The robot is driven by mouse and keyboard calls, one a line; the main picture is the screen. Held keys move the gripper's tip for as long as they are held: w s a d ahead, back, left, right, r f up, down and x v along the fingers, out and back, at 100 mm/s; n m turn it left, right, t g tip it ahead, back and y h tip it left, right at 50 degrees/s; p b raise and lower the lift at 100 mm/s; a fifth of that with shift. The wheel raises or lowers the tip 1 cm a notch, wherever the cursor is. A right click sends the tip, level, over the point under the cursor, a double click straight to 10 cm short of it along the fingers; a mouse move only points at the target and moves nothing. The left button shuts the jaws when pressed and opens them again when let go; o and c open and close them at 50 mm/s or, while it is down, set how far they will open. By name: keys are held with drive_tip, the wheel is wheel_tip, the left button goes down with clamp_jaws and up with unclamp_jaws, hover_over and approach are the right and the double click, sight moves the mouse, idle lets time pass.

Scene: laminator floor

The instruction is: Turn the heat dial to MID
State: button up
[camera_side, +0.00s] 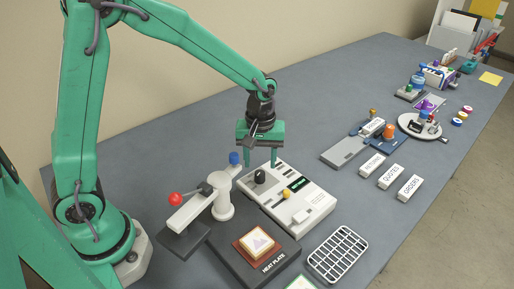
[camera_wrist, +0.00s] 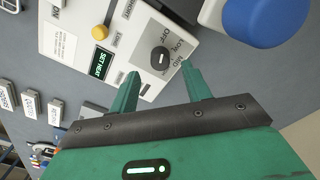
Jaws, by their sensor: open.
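The heat dial (camera_side: 260,176) is a black round knob at the back left of a white control panel (camera_side: 316,208). In the wrist view the dial (camera_wrist: 160,57) has OFF, LOW and MID printed around it. A pale mark shows on its face, but I cannot tell which label it points to. A dark display (camera_wrist: 101,62) reads SET HEAT. My green gripper (camera_side: 258,160) is open just above the dial. In the wrist view my gripper (camera_wrist: 160,71) has its fingers apart, one on each side of the dial's near edge, holding nothing.
A press arm with a blue knob (camera_side: 235,158) and a red ball (camera_side: 175,198) stands close left of the panel. A dark heat plate base (camera_side: 225,256) lies in front. A white wire rack (camera_side: 338,254) is to the right. Labelled blocks (camera_side: 391,176) lie further right.

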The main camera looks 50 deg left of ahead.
sight(260, 173)
drive_tip(key=shift+f, duration=1.9)
drive_tip(key=c, duration=1)
drive_tip(key=shift+m, duration=0.7)
